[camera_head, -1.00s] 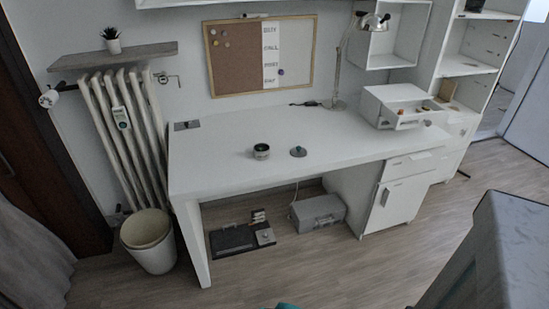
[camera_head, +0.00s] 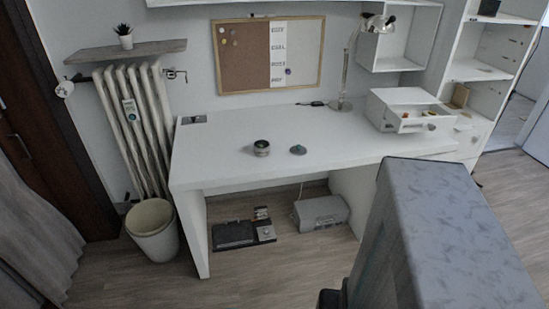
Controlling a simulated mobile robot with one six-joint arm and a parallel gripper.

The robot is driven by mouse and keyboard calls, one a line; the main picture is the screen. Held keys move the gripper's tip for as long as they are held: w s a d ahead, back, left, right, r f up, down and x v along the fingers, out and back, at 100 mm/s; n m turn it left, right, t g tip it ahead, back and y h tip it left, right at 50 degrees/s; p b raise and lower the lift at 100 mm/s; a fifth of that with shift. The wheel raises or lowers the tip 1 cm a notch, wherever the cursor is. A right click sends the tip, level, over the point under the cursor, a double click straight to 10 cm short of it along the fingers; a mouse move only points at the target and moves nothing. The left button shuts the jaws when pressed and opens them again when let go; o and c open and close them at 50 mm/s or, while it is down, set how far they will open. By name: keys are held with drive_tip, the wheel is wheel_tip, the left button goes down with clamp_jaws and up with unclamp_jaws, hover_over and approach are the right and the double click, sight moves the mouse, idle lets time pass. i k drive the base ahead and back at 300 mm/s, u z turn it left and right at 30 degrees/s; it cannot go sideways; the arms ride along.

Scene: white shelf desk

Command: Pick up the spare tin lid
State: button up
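A small round grey-teal lid with a raised middle (camera_head: 298,149) lies on the white desk top (camera_head: 225,160); it looks like the spare tin lid. A short round tin (camera_head: 261,148) with a dark band stands just left of it, with a gap between them. Its top looks dark greenish, and I cannot tell whether it is open or covered. My gripper's fingers do not show in this view.
A large grey marbled block (camera_head: 440,215) fills the lower right close up and hides the desk's lower cabinet; I cannot tell whether it is mine. A drawer box (camera_head: 395,108) and lamp (camera_head: 346,75) stand at the desk's back right. A bin (camera_head: 155,240) stands left.

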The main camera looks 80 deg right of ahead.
sight(297, 150)
drive_tip(key=u, duration=0.35)
drive_tip(key=k, duration=0.55)
drive_tip(key=u, duration=0.45)
drive_tip(key=k, duration=1.95)
